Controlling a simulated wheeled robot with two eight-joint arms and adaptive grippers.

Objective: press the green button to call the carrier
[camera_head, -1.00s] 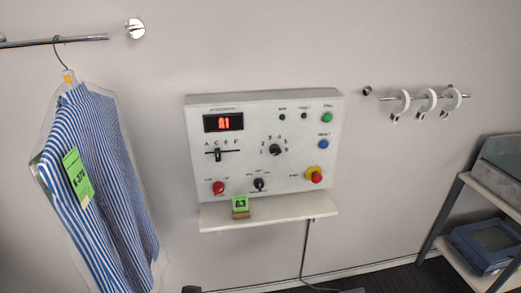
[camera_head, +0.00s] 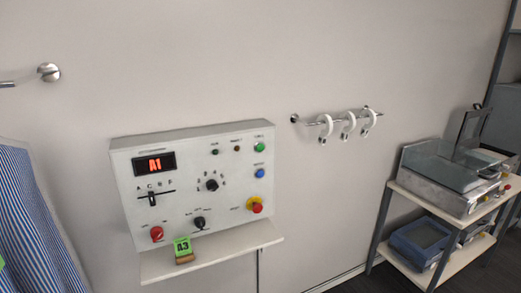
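The green button (camera_head: 259,147) is at the top right of the white control panel (camera_head: 226,222) on the wall. A blue button (camera_head: 260,173) sits just below it. The panel's display (camera_head: 154,163) reads A1. A green tag marked A3 (camera_head: 182,247) stands on the small shelf (camera_head: 228,246) under the panel. Neither of my grippers is in view.
A striped shirt (camera_head: 32,225) in clear cover hangs at the left edge. A short rail with white hooks (camera_head: 348,122) is on the wall right of the panel. A shelf rack (camera_head: 409,193) with a machine (camera_head: 440,178) and a blue tray (camera_head: 418,240) stands at right. The space before the panel looks clear.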

